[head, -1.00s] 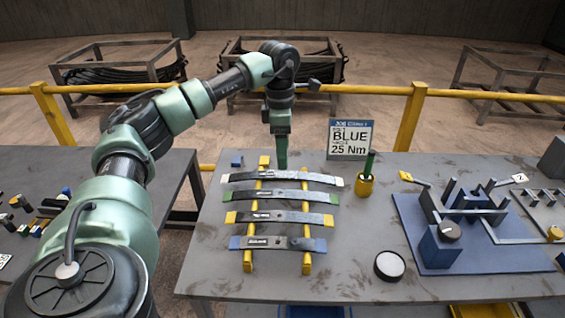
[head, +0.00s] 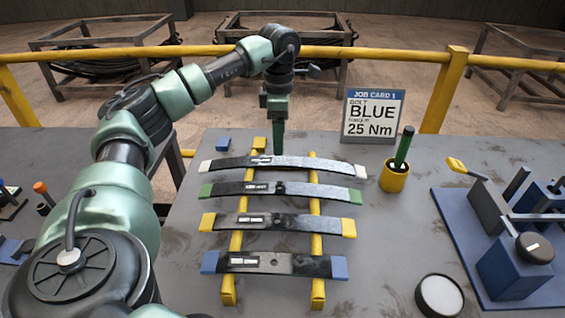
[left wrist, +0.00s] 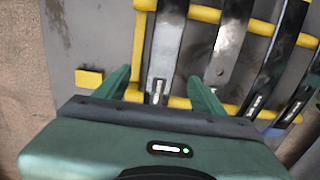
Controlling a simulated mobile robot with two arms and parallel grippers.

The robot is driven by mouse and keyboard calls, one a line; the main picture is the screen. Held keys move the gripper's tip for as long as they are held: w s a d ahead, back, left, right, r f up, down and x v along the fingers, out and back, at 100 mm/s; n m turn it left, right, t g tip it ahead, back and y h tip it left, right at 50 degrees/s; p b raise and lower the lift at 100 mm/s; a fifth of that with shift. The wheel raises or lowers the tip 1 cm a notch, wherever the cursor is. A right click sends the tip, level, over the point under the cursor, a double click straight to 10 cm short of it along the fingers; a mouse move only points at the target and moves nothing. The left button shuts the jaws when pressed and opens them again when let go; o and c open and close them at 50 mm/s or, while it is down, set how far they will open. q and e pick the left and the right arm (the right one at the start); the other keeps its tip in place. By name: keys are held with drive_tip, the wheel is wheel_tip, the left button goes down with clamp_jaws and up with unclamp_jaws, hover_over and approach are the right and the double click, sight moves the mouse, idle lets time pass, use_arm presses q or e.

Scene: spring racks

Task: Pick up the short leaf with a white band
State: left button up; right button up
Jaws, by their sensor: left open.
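The leaf with white ends (head: 318,163) is the farthest of several dark leaves lying across two yellow rails in the head view. It does not look shorter than the others. My left gripper (head: 279,150) points down at the middle of this leaf, and its finger hides a little of the far side. In the left wrist view the open fingers (left wrist: 158,78) stand on either side of a leaf (left wrist: 167,40), apparently this one, with its label between them. I cannot tell how far above it the tips are. My right gripper is not in view.
Leaves with green ends (head: 310,191), yellow ends (head: 290,226) and blue ends (head: 290,265) lie nearer on the yellow rails (head: 228,291). A job card (head: 373,116) reads BLUE 25 Nm. A yellow cup (head: 394,178) with a green-handled tool and a blue fixture (head: 515,270) stand right.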

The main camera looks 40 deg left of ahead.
sight(282, 166)
use_arm(q)
drive_tip(key=shift+w+a+f, duration=0.1)
drive_tip(key=shift+w+f, duration=0.05)
drive_tip(key=shift+f, duration=0.35)
drive_tip(key=f, duration=0.2)
drive_tip(key=f+p, duration=0.1)
drive_tip(key=f, duration=0.1)
drive_tip(key=d+f, duration=0.1)
drive_tip(key=f, duration=0.2)
drive_tip(key=shift+f, duration=0.1)
clamp_jaws()
